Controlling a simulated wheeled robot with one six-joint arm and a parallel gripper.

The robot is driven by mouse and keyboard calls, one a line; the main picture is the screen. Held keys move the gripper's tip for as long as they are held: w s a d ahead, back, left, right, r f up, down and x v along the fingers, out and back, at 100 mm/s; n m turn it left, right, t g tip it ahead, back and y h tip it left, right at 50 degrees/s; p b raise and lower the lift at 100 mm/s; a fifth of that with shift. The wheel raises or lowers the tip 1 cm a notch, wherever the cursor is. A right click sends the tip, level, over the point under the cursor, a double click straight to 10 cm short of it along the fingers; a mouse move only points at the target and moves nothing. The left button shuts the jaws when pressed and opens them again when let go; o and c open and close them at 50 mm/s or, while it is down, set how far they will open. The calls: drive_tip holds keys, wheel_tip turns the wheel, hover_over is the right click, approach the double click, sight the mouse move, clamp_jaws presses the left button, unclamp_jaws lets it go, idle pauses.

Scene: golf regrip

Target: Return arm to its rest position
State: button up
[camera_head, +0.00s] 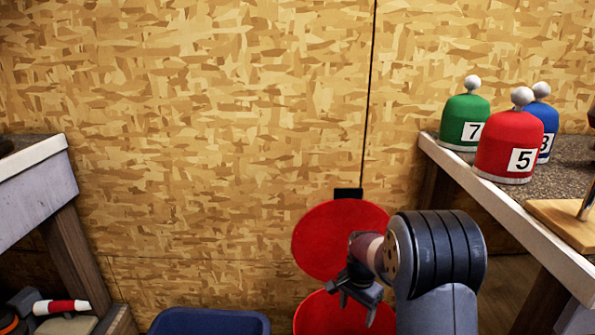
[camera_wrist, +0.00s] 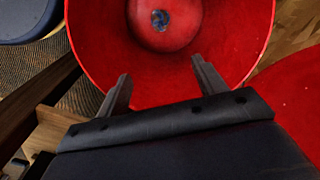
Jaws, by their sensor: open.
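My gripper (camera_head: 357,295) hangs in front of a raised red round lid (camera_head: 318,232) and above a red bin (camera_head: 315,318) in the head view. In the wrist view my gripper (camera_wrist: 160,72) has its two fingers spread wide with nothing between them. The wrist view looks down into the open red bin (camera_wrist: 238,45). A small dark bluish thing (camera_wrist: 160,20) lies at the bottom of the bin. Part of the red lid (camera_wrist: 297,100) shows at the right. My arm and gripper hide part of the bin in the head view.
A bench at right (camera_head: 455,170) holds green (camera_head: 462,112), red (camera_head: 507,150) and blue (camera_head: 546,118) numbered head covers and a wooden stand (camera_head: 560,222). Another bench (camera_head: 40,175) stands at left. A blue bin (camera_head: 210,322) sits left of the red one. A chipboard wall (camera_head: 230,150) closes the back.

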wheel_tip(320, 180, up, 8)
drive_tip(key=f+p, duration=0.1)
drive_tip(key=p, duration=0.1)
wheel_tip(320, 180, down, 11)
drive_tip(key=b, duration=0.4)
wheel_tip(320, 180, up, 7)
drive_tip(key=p, duration=0.6)
drive_tip(key=s+r+n+p, duration=0.8)
drive_tip(key=s+p, duration=0.4)
drive_tip(key=p, duration=1.5)
drive_tip(key=shift+n, duration=0.7)
